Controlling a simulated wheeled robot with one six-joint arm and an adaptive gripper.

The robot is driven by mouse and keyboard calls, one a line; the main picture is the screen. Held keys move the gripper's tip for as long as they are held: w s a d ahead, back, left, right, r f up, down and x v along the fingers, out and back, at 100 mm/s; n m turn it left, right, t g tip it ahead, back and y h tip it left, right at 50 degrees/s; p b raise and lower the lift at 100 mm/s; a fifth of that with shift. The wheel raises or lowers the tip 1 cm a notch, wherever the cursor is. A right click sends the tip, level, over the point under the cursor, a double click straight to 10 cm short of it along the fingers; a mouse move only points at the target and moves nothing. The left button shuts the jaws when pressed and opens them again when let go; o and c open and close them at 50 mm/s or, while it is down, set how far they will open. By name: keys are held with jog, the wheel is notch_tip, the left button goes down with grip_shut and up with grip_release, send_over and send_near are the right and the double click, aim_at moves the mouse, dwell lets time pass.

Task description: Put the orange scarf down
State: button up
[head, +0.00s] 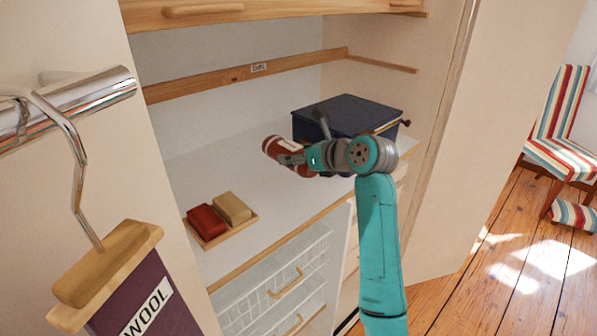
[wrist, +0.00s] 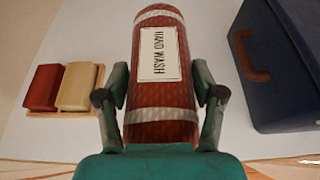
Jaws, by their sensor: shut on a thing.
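The orange scarf (head: 284,155) is a rust-orange roll with pale bands. In the wrist view the orange scarf (wrist: 160,100) lies lengthwise between the fingers, with a white "HAND WASH" label facing the camera. My gripper (head: 297,160) is shut on the roll, one finger on each side, as the wrist view of my gripper (wrist: 160,82) also shows. The scarf is over the white shelf (head: 250,165) in the head view. I cannot tell whether its underside touches the shelf.
A dark blue box (head: 345,115) with a brown handle stands right of the scarf. A small wooden tray (head: 238,234) with a red and a tan block sits at the front left. White shelf surface is clear between them. A hanger (head: 110,255) with a "WOOL" label hangs at left.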

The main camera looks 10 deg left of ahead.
notch_tip(320, 180, down, 10)
jog(key=shift+r, duration=0.15)
dwell(0.3)
jog(key=o, duration=1.2)
jog(key=shift+o, duration=0.2)
jog(key=shift+s+d, duration=0.1)
jog(key=v, duration=1.1)
jog(key=shift+s+d+r, duration=0.2)
jog(key=shift+r, duration=0.1)
jog(key=shift+f, duration=0.1)
